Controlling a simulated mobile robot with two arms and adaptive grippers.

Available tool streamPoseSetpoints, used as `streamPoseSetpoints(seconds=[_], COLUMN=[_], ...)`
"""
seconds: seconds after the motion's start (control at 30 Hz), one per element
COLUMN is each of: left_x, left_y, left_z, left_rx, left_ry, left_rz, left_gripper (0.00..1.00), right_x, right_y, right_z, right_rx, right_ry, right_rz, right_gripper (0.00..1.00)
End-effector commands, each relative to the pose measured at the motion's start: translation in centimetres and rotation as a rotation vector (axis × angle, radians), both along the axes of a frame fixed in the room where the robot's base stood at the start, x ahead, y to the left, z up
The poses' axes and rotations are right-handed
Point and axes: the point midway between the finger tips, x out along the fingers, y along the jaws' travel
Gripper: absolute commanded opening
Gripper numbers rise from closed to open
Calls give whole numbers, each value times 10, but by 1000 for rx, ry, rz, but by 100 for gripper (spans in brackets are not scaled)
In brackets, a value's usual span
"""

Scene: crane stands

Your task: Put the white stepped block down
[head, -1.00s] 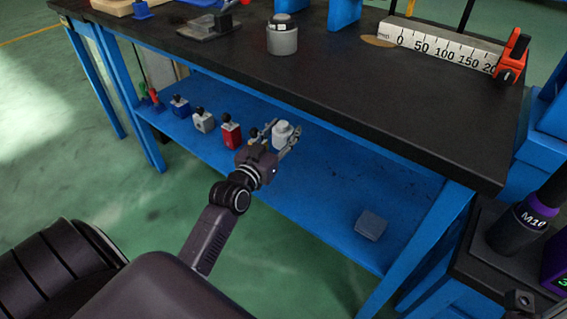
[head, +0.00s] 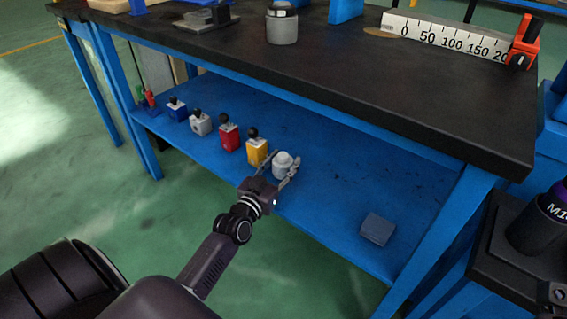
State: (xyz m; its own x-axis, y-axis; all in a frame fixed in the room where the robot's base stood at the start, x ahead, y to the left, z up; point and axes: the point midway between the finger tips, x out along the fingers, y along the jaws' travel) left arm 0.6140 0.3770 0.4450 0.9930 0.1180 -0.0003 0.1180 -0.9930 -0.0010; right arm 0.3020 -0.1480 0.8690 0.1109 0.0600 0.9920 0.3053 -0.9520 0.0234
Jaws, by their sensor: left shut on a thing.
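The white stepped block (head: 283,164) is at the front part of the blue lower shelf (head: 330,190), to the right of a yellow block. It is upright, with a narrower round top. My left gripper (head: 284,170) is shut on it, reaching in from the front left. I cannot tell whether its base touches the shelf; the gripper hides part of it. My right gripper is not in view.
A row of knobbed blocks stands left of the gripper: yellow (head: 257,152), red (head: 229,136), white-grey (head: 201,125) and blue (head: 177,110). A grey-blue block (head: 376,229) lies at the right. The black tabletop (head: 350,80) overhangs the shelf.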

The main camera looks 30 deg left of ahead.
Motion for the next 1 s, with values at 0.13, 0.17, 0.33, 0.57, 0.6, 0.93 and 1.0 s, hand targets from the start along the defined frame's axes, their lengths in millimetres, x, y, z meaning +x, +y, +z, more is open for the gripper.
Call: streamPoseSetpoints(seconds=[0.13, 0.17, 0.33, 0.57, 0.6, 0.93, 1.0], left_x=[0, 0, 0, 0, 0, -37, -52], left_y=[0, 0, 0, 0, 0, -5, -6], left_z=[-3, -4, -3, -3, -2, 2, 1], left_rx=[0, 1, 0, 0, 0, 0, 0], left_ry=[0, 0, 1, 0, 0, 5, 7], left_rz=[0, 0, 0, 0, 0, -1, -1], left_gripper=[18, 18, 60, 60, 60, 60, 60], right_x=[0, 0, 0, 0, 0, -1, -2], right_y=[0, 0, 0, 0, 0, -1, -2], right_z=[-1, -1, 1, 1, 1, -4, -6], right_rx=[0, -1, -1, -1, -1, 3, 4], right_ry=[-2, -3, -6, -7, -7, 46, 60], right_rz=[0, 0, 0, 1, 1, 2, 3], right_gripper=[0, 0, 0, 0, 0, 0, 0])
